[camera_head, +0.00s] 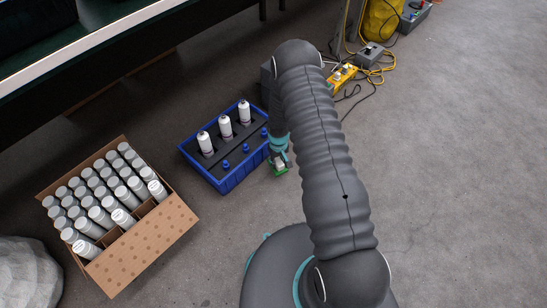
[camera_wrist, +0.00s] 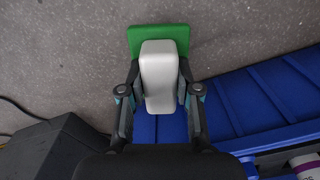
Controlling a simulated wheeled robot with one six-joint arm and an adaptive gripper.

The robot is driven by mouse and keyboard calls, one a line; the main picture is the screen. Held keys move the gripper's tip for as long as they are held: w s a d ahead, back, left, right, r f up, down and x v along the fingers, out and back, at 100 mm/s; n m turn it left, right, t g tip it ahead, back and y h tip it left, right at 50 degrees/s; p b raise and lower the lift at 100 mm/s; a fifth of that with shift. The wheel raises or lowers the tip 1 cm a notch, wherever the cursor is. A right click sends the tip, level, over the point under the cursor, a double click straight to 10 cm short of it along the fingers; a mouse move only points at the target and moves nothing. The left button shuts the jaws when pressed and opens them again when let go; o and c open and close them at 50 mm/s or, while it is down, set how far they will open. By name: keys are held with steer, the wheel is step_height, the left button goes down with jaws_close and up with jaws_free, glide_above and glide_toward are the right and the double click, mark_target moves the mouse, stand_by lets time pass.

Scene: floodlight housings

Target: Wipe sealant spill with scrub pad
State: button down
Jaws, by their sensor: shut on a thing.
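The scrub pad has a green base (camera_wrist: 196,42) and a pale grey-white grip block (camera_wrist: 158,62). My gripper (camera_wrist: 158,92) is shut on the grip block, with one finger on each side. In the head view the pad's green edge (camera_head: 280,172) shows low beside the right end of the blue crate, and my gripper (camera_head: 279,152) is partly hidden by my arm. I cannot tell whether the pad touches the floor. No sealant spill can be made out on the grey floor in either view.
The blue crate (camera_head: 226,184) holds several white bottles and blue-capped items, close left of my gripper. A cardboard box (camera_head: 150,235) of cartridges stands further left. Yellow equipment (camera_head: 342,75) and cables (camera_head: 390,65) lie at the back. The floor (camera_head: 460,180) on the right is clear.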

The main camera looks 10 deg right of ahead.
mark_target(278, 160)
steer(key=shift+r+p, duration=0.9)
steer(key=shift+r, duration=1.5)
steer(key=shift+w+f, duration=0.1)
steer(key=shift+f, duration=0.1)
